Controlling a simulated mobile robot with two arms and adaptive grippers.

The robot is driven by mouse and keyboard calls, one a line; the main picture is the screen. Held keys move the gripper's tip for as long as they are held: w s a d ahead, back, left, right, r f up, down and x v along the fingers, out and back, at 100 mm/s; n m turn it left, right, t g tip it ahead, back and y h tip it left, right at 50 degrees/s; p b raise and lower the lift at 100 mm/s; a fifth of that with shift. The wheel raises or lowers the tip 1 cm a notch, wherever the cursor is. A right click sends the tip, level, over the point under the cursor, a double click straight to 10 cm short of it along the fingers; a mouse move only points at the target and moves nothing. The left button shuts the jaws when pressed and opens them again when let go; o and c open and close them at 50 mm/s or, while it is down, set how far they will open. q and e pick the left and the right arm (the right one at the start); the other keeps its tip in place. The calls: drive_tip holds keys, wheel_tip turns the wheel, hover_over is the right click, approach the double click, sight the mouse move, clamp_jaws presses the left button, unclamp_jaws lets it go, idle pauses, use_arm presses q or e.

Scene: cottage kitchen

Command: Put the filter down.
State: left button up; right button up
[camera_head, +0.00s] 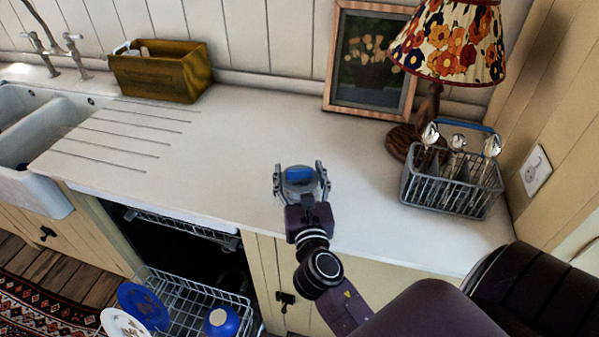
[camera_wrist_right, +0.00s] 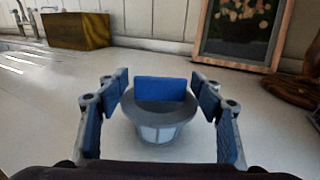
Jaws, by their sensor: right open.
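The filter (camera_wrist_right: 158,122) is a grey round cup with a wide rim, pale side panels and a blue upright tab. In the right wrist view it stands upright on the white worktop (camera_wrist_right: 258,110), between the fingers of my right gripper (camera_wrist_right: 160,120). Those fingers are spread, with a gap on each side of the filter. In the head view the filter's blue tab (camera_head: 299,174) shows between the fingertips of my right gripper (camera_head: 301,180), above the worktop's front part. My left gripper is not in view.
A wire basket of cutlery (camera_head: 452,182) and a floral lamp (camera_head: 452,45) stand right. A framed picture (camera_head: 368,60) leans at the back; a wooden box (camera_head: 160,72) is back left. An open dishwasher rack (camera_head: 190,306) is below. The worktop left of the gripper is clear.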

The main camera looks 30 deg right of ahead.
drive_tip(key=shift+r, duration=0.1)
drive_tip(key=b+v, duration=0.3)
drive_tip(key=v, duration=0.7)
drive_tip(key=shift+s+a, duration=0.15)
drive_tip(key=shift+s, duration=0.15)
drive_tip(key=shift+s+a+r, duration=0.1)
drive_tip(key=shift+s+a, duration=0.15)
drive_tip(key=shift+s, duration=0.35)
